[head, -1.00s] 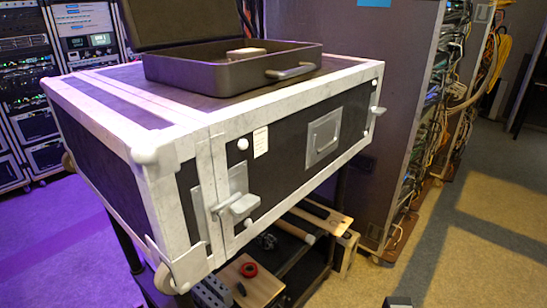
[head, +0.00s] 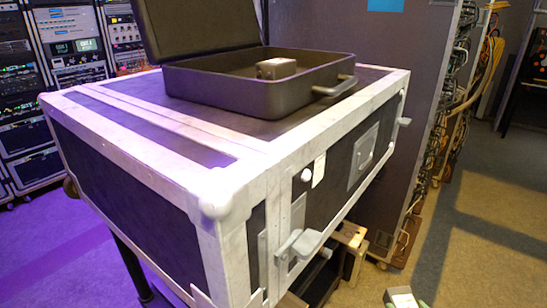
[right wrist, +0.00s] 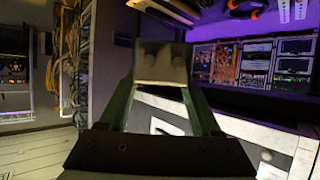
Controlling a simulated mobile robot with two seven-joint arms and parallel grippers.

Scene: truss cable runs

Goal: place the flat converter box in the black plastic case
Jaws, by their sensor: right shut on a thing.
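The black plastic case (head: 215,84) stands open on top of a large flight case, its lid (head: 190,28) tilted up at the back left. A small grey box (head: 276,68) sits inside it. My right gripper (right wrist: 162,82) is shut on a pale grey box, which looks like the flat converter box (right wrist: 160,62), between its green fingers. In the head view, only a pale and green tip of this gripper and its load (head: 403,297) shows at the bottom edge, low and right of the case. My left gripper is out of view.
The flight case (head: 130,185) has pale metal edges and a protruding latch (head: 300,244) on its front. A tall rack (head: 400,130) with bundled cables stands behind right. The carpeted floor at right (head: 480,235) is clear.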

